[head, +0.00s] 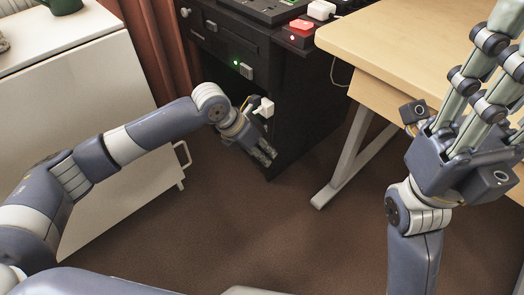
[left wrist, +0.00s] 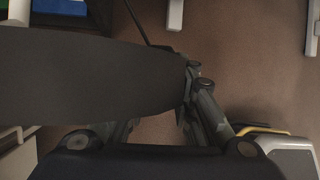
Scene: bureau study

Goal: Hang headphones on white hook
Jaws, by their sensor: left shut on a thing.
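A small white block, which looks like the white hook (head: 264,107), sticks out from the side of the black cabinet. My left gripper (head: 262,152) is just below it, close to the cabinet's side. In the left wrist view, a large dark rounded thing, apparently part of the headphones (left wrist: 90,75), reaches in from the left between the fingers of my left gripper (left wrist: 178,125), which is shut on it. In the head view I cannot make out the headphones. My right gripper (head: 492,85) is raised at the right, open and empty, its fingertips partly out of frame.
The black cabinet (head: 300,105) stands at the middle back, with a red-topped box (head: 301,27) on it. A wooden desk (head: 415,45) with a pale leg is at its right. A white cabinet (head: 120,195) is at the left. Brown floor (head: 270,230) lies clear in front.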

